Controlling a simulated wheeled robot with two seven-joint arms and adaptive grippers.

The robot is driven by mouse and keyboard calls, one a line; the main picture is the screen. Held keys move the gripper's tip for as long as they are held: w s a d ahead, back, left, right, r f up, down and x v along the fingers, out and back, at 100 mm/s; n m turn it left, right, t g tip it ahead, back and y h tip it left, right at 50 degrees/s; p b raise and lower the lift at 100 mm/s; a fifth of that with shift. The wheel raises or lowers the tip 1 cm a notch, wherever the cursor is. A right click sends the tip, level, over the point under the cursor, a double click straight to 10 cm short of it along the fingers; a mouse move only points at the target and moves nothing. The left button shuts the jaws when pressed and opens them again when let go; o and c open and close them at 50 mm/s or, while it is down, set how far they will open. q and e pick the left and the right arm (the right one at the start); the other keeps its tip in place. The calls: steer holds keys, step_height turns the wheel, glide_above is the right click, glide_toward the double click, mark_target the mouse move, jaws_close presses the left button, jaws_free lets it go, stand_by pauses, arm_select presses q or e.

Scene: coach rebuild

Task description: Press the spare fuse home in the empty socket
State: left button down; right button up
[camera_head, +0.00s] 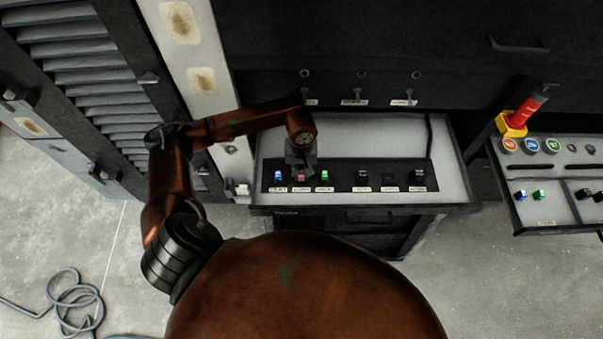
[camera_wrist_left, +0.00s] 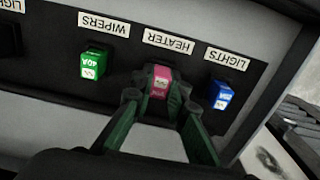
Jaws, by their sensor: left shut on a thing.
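A black fuse panel (camera_head: 340,184) lies in the open pale drawer. My left gripper (camera_head: 301,168) is over its left part, pointing down. In the left wrist view my left gripper (camera_wrist_left: 157,92) is shut on a pink fuse (camera_wrist_left: 160,80) at the HEATER label (camera_wrist_left: 168,42). The fuse's lower end is hidden, so I cannot tell how deep it sits. A blue fuse (camera_wrist_left: 219,95) stands at LIGHTS and a green fuse (camera_wrist_left: 92,64) at WIPERS, both apart from the fingers. My right gripper is not in view.
More dark positions (camera_head: 388,178) line the panel's right half. A second open drawer (camera_head: 550,215) at the right holds blue, green and dark small pieces. A red cylinder with a yellow base (camera_head: 514,123) stands behind it. A cable (camera_head: 75,298) lies on the floor.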

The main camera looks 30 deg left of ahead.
arm_select(q)
steer(key=shift+f+b, duration=0.3)
steer(key=shift+s, duration=0.1)
stand_by(0.3)
steer(key=c, duration=1.8)
jaws_free()
steer(key=shift+o, duration=0.2)
steer(key=o, duration=0.5)
steer(key=shift+r, duration=0.15)
